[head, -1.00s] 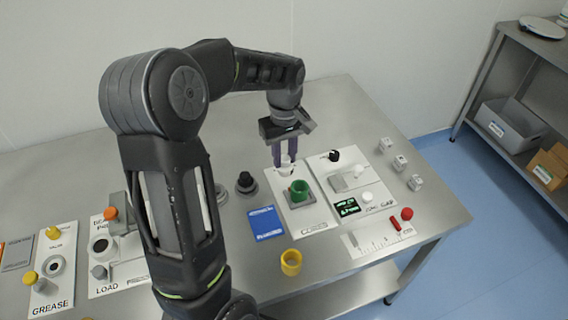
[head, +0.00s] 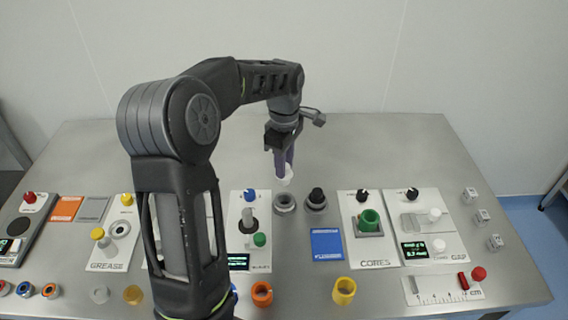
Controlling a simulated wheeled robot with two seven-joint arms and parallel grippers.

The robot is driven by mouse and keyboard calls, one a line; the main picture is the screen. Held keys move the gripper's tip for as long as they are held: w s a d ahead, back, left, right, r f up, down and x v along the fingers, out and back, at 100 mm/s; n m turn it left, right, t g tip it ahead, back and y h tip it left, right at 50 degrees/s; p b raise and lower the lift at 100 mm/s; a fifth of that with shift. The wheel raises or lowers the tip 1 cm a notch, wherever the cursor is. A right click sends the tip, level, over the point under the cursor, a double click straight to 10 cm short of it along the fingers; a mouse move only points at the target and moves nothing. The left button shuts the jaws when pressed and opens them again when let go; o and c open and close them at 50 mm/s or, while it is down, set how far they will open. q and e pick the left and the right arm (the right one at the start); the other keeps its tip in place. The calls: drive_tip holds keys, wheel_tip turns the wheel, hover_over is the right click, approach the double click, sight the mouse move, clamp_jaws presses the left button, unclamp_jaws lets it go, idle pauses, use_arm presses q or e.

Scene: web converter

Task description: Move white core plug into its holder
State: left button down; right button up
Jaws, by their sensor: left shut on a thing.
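My left gripper (head: 284,168) points down, its purple fingers shut on the white core plug (head: 285,181). The plug's upper part is hidden between the fingertips. An empty-looking grey ring holder (head: 285,203) stands on the table just below the plug in the picture. The plug appears close above it or slightly behind it; I cannot tell the exact gap. A similar holder with a black plug (head: 316,197) stands right beside it. My right gripper is not in view.
The CORES board (head: 370,258) with a green cup (head: 369,220) is to the right. A blue card (head: 326,245) lies in front of the holders. A board with a blue knob (head: 250,195) is to the left. The table behind is clear.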

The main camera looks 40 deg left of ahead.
sight(285, 179)
use_arm(q)
drive_tip(key=shift+f+b, duration=1.8)
drive_tip(key=shift+f, duration=1.05)
drive_tip(key=shift+f+b, duration=1.2)
drive_tip(key=shift+f, duration=0.95)
idle(0.6)
drive_tip(key=c, duration=1.1)
unclamp_jaws()
drive_tip(key=shift+o, duration=0.2)
drive_tip(key=shift+r, duration=3.9)
